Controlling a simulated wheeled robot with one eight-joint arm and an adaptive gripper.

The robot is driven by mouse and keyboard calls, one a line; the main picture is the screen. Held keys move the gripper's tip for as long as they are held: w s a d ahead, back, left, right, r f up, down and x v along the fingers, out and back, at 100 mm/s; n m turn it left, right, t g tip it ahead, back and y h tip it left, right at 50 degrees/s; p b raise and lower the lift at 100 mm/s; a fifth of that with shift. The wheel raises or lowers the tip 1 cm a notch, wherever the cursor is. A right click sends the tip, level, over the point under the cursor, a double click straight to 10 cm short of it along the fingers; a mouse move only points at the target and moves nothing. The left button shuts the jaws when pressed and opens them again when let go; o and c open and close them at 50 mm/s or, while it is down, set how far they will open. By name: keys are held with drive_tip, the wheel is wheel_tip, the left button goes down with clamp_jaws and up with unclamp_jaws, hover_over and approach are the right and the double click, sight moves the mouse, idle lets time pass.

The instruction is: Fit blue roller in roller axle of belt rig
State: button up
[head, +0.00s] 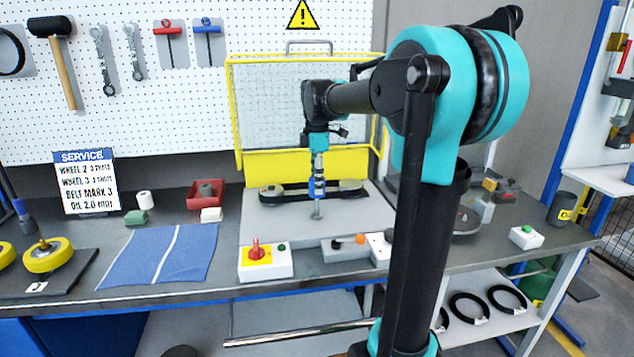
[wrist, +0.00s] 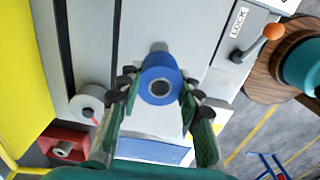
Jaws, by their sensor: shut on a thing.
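My gripper (head: 317,178) is shut on the blue roller (head: 317,187), which it holds upright over the grey plate of the belt rig (head: 275,225). In the wrist view the blue roller (wrist: 160,70) sits between both fingers, with its bore facing the camera. The roller axle (head: 317,211) is a short grey post below the roller in the head view. Part of a grey post, seemingly the axle (wrist: 158,47), shows just past the roller in the wrist view. I cannot tell whether its tip is in the bore. The black belt (head: 285,197) runs behind the roller.
A yellow guard frame (head: 233,110) stands behind the rig. A control box with a red knob (head: 265,262) and a lever with an orange knob (head: 360,238) are at the front. A blue cloth (head: 150,255) and a red bin (head: 206,190) lie left.

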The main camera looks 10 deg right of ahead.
drive_tip(key=shift+f, duration=3.45)
drive_tip(key=o, duration=1.3)
wheel_tip(320, 180, up, 12)
